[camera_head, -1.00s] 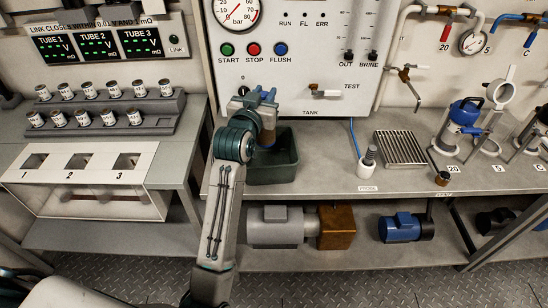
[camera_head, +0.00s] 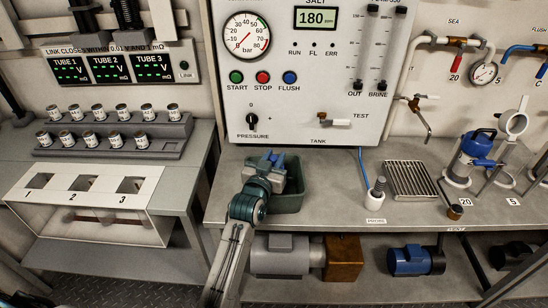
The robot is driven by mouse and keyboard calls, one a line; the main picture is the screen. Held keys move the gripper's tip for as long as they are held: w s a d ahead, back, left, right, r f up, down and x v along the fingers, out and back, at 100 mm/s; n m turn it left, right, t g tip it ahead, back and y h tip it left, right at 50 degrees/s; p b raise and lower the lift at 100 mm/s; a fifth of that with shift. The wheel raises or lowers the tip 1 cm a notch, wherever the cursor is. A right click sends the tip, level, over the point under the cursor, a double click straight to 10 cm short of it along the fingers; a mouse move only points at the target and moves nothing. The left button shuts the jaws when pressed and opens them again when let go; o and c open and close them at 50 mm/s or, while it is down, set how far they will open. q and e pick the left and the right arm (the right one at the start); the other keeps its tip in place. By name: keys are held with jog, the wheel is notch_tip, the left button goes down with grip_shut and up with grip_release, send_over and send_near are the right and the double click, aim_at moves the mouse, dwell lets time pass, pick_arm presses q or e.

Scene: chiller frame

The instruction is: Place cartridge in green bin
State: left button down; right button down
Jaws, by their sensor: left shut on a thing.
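The dark green bin (camera_head: 290,203) stands on the grey bench below the control panel. My left gripper (camera_head: 270,161) is at the bin, its blue fingers pointing away from me over the bin's inside. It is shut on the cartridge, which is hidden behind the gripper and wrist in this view. I cannot tell whether the cartridge touches the bin floor. My right gripper is not in view.
The control panel (camera_head: 285,118) rises right behind the bin. A white probe holder (camera_head: 376,196) and a drain grate (camera_head: 411,180) stand to the right. A rack of several small cans (camera_head: 110,140) is at the left.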

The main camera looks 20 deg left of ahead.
pick_arm(q)
jog(key=c, duration=1.2)
grip_release()
jog(key=shift+o, duration=0.2)
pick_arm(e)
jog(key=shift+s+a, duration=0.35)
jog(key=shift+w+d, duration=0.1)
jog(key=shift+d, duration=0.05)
pick_arm(q)
jog(key=shift+s, duration=0.25)
jog(key=s+b, duration=0.2)
jog(key=s, duration=0.9)
jog(key=shift+s+a, duration=0.15)
jog(key=shift+s, duration=0.1)
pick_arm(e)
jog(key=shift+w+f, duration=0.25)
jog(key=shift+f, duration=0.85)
